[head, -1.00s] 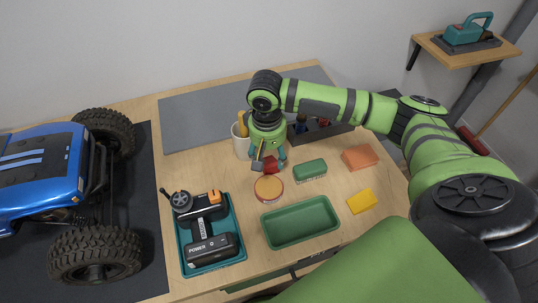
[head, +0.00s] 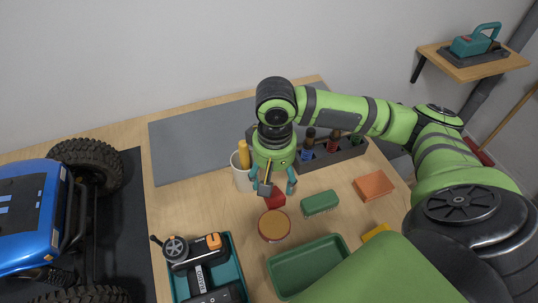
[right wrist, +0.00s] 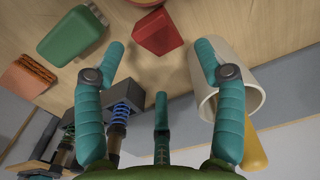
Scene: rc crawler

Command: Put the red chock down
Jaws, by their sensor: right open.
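The red chock (head: 276,198) rests on the wooden table, between the round orange-topped tin (head: 274,225) and the white cup (head: 242,172). My right gripper (head: 277,190) is above and behind it, with its teal fingers spread. In the right wrist view the red chock (right wrist: 157,30) lies beyond the open fingertips (right wrist: 161,52), apart from them, and nothing is held between them. My left gripper does not show.
A green block (head: 320,203), orange block (head: 373,185) and green tray (head: 307,265) are to the right. The white cup, holding a yellow-handled tool, and a dark rack (head: 342,154) stand close to my right gripper. A teal tray (head: 237,268) holds a controller.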

